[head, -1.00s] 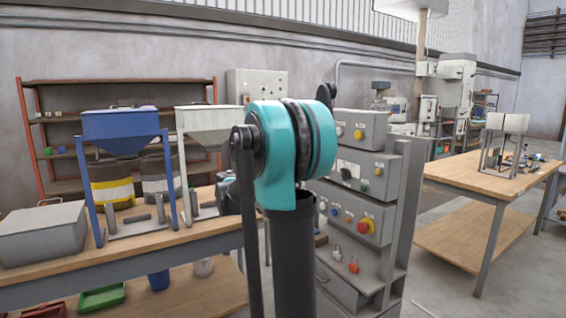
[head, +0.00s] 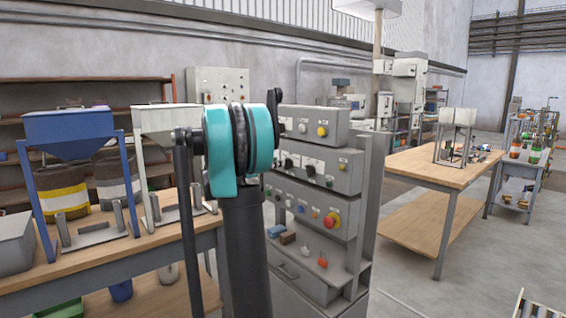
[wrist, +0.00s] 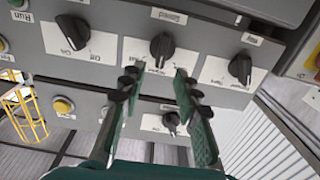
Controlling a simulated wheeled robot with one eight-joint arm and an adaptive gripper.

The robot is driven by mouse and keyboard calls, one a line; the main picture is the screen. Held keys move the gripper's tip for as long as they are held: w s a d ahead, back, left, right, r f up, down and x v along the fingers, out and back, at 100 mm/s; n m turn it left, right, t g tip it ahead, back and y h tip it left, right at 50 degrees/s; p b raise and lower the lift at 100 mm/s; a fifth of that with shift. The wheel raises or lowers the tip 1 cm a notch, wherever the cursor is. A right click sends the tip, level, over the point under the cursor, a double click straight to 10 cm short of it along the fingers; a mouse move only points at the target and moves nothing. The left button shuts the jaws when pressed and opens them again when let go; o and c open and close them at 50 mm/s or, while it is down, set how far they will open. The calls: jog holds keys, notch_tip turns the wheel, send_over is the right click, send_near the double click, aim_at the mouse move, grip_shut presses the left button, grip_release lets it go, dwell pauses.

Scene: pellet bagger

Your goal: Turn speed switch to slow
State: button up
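In the wrist view, the speed switch (wrist: 162,48) is a black rotary knob on a white plate, just below a label that reads "Speed". Its pointer is roughly upright in the picture; the small position words are not readable. My gripper (wrist: 158,76) is open and empty, its two green-and-black fingers pointing at the panel with their tips just below the knob and to either side. I cannot tell the remaining depth gap. In the head view, the control panel (head: 335,168) stands behind my arm, which hides the gripper and part of the panel.
Similar black knobs sit left (wrist: 73,32) and right (wrist: 240,68) of the speed switch, and a smaller one (wrist: 172,122) lies below between my fingers. A red emergency button (head: 331,220) is lower on the panel. A wooden table (head: 432,166) stands to the right.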

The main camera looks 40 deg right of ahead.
aim_at(287, 164)
jog(key=shift+w+d, duration=0.15)
jog(key=shift+d, duration=2.05)
grip_shut()
jog(key=shift+n, duration=0.3)
jog(key=shift+w+f+n, duration=0.1)
jog(key=shift+w+n, duration=0.15)
jog(key=shift+n, duration=1.3)
jog(key=shift+w+f+n, duration=0.15)
jog(key=shift+w+n, duration=0.05)
jog(key=shift+n, duration=1.4)
jog(key=shift+w+f+n, duration=0.1)
jog(key=shift+w+n, duration=0.15)
jog(key=shift+n, duration=1.3)
jog(key=shift+a, duration=0.1)
